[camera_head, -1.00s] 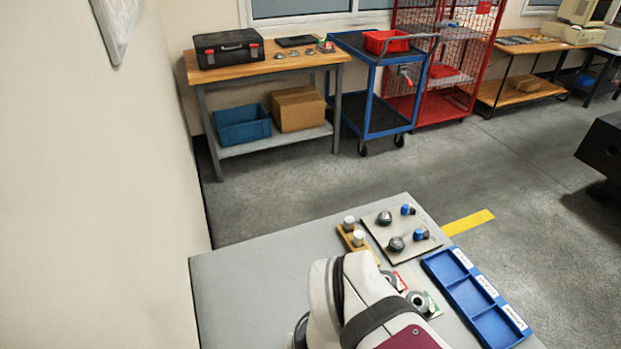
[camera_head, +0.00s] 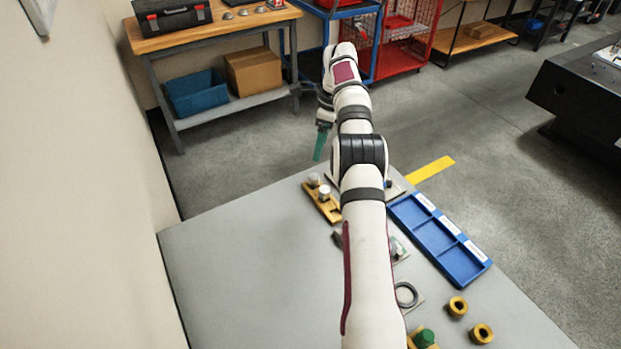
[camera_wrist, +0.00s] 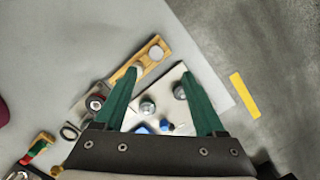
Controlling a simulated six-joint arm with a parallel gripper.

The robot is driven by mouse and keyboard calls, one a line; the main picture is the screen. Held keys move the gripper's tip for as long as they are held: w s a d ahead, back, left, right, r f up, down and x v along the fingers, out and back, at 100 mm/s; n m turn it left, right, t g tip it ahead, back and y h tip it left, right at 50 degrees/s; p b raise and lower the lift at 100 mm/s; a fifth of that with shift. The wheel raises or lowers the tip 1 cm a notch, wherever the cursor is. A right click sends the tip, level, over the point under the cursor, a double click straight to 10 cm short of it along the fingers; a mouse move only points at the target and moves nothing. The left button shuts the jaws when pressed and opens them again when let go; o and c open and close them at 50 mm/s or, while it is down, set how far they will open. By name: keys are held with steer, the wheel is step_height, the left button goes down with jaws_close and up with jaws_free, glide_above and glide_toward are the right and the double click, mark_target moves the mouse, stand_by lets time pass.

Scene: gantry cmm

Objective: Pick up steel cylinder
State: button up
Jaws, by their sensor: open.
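Two short pale cylinders stand upright in a yellow-brown holder on the grey table. The greyer far one looks like the steel cylinder (camera_head: 313,180); the near one is a whiter cylinder (camera_head: 324,193). In the wrist view the holder (camera_wrist: 118,82) lies toward the upper left. One cylinder top (camera_wrist: 155,53) shows clear; the other is beside the left fingertip and partly hidden. My gripper (camera_wrist: 158,75) has two green fingers, spread wide with nothing between them. In the head view one green finger (camera_head: 321,142) points down, beyond the holder and above the table.
A pale plate (camera_wrist: 170,118) with dark knobs and blue-topped pieces lies beside the holder, below my fingers. A blue compartment tray (camera_head: 440,240) is at the table's right edge. Yellow rings (camera_head: 458,306) lie nearer. The table's left part is clear.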

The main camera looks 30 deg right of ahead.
glide_above(314, 176)
steer(key=f, duration=0.4)
steer(key=d+f, duration=0.1)
steer(key=f, duration=0.1)
steer(key=shift+f, duration=0.1)
steer(key=f, duration=0.4)
steer(key=a+f, duration=0.1)
steer(key=shift+f, duration=0.4)
jaws_close()
